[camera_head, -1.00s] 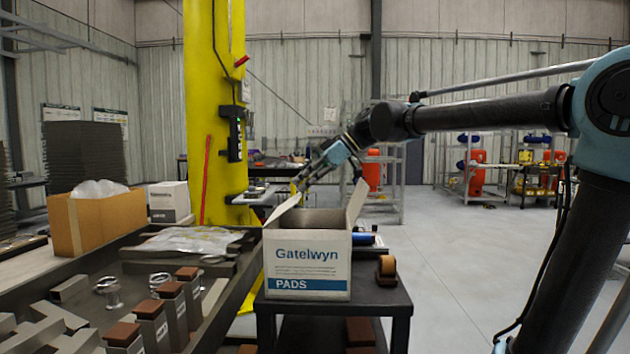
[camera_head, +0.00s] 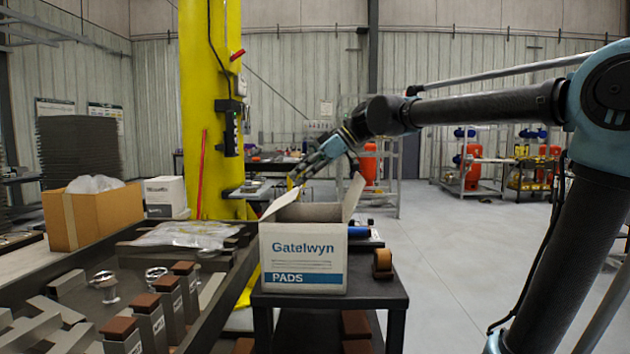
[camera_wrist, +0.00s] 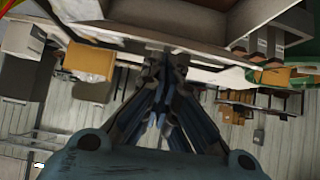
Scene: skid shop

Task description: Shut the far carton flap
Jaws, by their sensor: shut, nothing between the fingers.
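The white carton (camera_head: 303,268), printed "Gatelwyn PADS", stands on a small dark table. Its left flap (camera_head: 281,203) leans up and its right flap (camera_head: 354,197) stands up and tilts outward. A brown inner wall shows between them; I cannot clearly make out the far flap in the head view. My gripper (camera_head: 297,178) is shut and empty, pointing down-left just above and behind the carton's left flap. In the wrist view my gripper (camera_wrist: 163,62) has its fingertips together near a pale edge, below the carton's brown inside (camera_wrist: 170,14). Contact with the carton cannot be told.
To the left is a tray bench (camera_head: 222,322) with metal parts and blocks. A yellow column (camera_head: 210,90) rises behind. Open floor (camera_head: 480,270) lies to the right.

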